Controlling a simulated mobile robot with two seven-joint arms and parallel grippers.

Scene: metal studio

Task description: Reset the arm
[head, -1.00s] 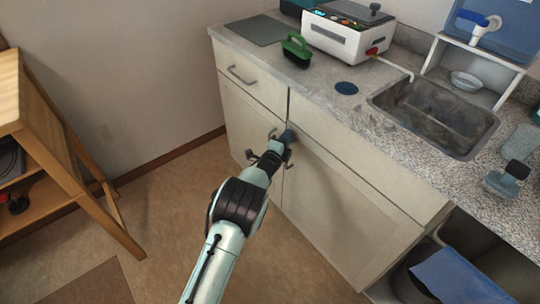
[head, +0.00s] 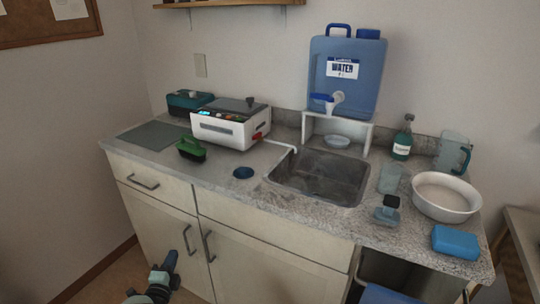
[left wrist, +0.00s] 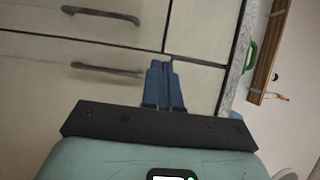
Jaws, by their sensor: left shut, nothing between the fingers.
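My left gripper (head: 168,262) is low in the head view, in front of the cabinet doors (head: 150,222) and near their handles. In the left wrist view its blue fingers (left wrist: 164,88) are together with nothing between them. The cabinet front fills most of that view, with two dark handles, one of them a handle (left wrist: 107,69) left of the fingers. I cannot tell the exact gap between fingers and cabinet. The right gripper is not in view.
Floor shows at the lower left.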

